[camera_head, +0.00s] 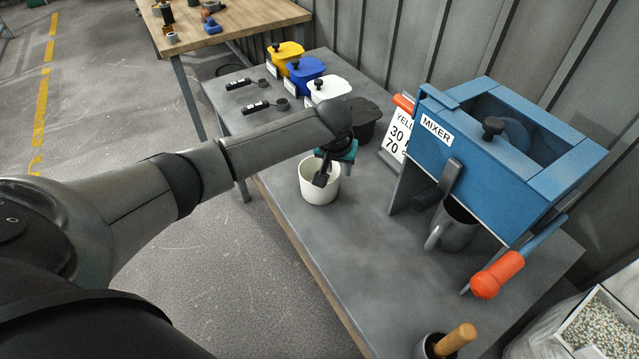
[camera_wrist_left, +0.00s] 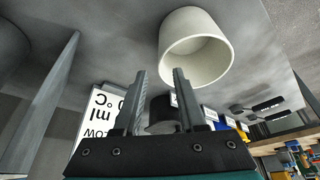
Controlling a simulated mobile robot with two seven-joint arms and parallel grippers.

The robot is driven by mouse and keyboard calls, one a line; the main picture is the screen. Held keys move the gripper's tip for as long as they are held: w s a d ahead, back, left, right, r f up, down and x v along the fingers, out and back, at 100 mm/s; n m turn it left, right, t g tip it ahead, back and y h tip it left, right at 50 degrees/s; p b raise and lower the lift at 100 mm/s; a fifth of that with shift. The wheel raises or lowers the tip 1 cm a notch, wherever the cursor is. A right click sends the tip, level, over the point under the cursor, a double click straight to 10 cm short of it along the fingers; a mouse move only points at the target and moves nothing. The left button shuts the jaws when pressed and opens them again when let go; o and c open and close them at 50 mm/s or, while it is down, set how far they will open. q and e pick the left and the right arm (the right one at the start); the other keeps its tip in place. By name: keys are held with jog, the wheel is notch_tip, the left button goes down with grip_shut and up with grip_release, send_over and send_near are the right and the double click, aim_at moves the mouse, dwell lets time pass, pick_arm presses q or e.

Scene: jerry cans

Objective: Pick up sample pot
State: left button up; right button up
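The sample pot, a white round open-topped pot (camera_head: 318,191), stands upright on the grey table (camera_head: 345,270) in the head view. My left gripper (camera_head: 325,172) is over the pot's rim in that view and covers part of its opening. In the left wrist view the pot (camera_wrist_left: 195,52) is at the top, slightly right of centre. My right gripper is not in view.
A blue mixer (camera_head: 510,150) with a grey jug (camera_head: 457,222) under it stands right of the pot. A sign (camera_head: 398,136) leans beside it. Yellow, blue, white and black lidded containers (camera_head: 328,88) line the back. A wooden-handled tool (camera_head: 455,341) is in front. The table's left front is clear.

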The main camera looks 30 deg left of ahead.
aim_at(339, 175)
pick_arm(q)
jog(key=b+x, duration=0.1)
jog(key=x, duration=0.3)
jog(key=shift+w+f+b, duration=0.1)
jog(key=shift+f+b, duration=0.3)
grip_shut()
dwell(1.1)
